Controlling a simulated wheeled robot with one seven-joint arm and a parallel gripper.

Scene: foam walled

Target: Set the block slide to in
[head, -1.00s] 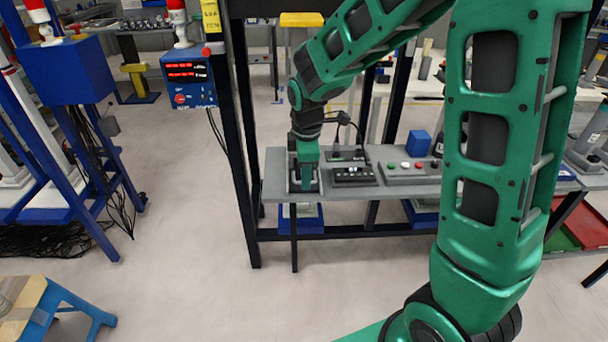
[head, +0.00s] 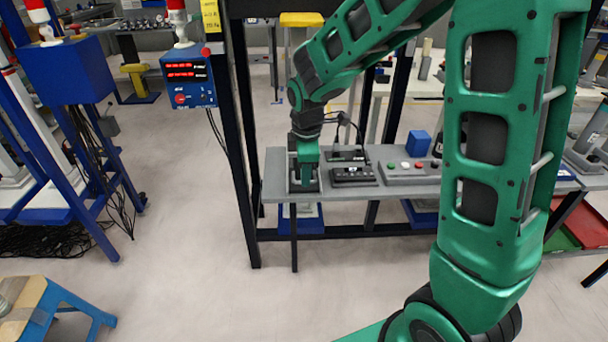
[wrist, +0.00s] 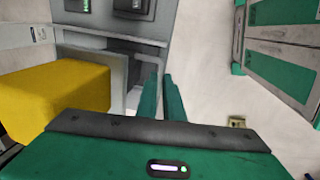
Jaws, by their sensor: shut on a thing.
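The block slide (head: 293,180) is a small dark and grey framed unit at the left end of the grey bench, mostly hidden behind my gripper in the head view. My gripper (head: 306,180) points down into it. In the wrist view my two green fingers (wrist: 161,92) are close together beside a grey housing (wrist: 140,58). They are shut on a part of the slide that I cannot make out. A yellow block (wrist: 62,95) lies left of the fingers in the wrist view. I cannot tell how far in the slide stands.
Right of the slide on the bench (head: 270,187) are a black switch box (head: 354,175), a grey button panel (head: 405,172) and a blue block (head: 418,143). A dark post (head: 238,150) stands left of the bench. The floor in front is clear.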

